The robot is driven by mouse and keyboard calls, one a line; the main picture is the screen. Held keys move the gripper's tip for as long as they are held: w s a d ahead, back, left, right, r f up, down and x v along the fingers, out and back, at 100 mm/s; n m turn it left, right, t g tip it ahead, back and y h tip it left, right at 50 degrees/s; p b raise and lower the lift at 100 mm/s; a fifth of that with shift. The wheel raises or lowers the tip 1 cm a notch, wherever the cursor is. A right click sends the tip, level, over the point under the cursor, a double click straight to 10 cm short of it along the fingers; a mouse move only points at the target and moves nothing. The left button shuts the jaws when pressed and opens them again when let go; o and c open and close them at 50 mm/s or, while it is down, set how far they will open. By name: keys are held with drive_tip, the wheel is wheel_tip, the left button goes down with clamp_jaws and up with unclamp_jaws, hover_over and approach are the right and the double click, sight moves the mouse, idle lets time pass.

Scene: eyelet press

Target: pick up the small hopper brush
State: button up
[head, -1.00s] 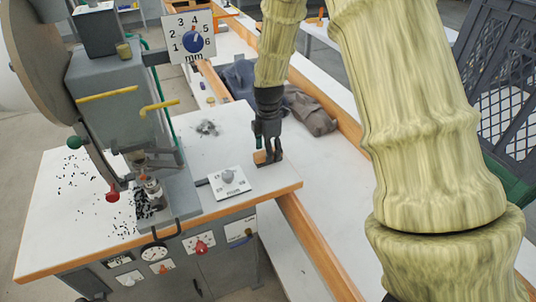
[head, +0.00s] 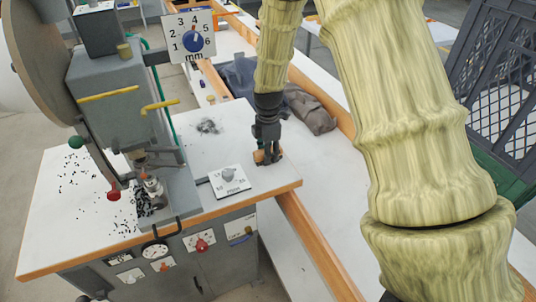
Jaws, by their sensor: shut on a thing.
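The small hopper brush (head: 259,156) shows as a small brown wooden piece at the right side of the white press table (head: 215,140), close to its right edge. My gripper (head: 268,158) points down over it, with its dark fingers around the brush and shut on it. The fingers hide much of the brush, and its bristles cannot be made out. I cannot tell whether the brush touches the table or is just above it.
Dark cloths (head: 310,112) lie on the bench behind. A grey crate (head: 505,80) is at the far right.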

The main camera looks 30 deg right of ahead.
drive_tip(key=shift+r, duration=0.1)
drive_tip(key=shift+r+b, duration=0.75)
drive_tip(key=shift+r, duration=0.9)
drive_tip(key=s+a+b, duration=0.1)
drive_tip(key=s+b, duration=0.2)
drive_tip(key=s, duration=1.5)
drive_tip(key=shift+b, duration=0.35)
drive_tip(key=o, duration=0.4)
drive_tip(key=shift+c, duration=1.4)
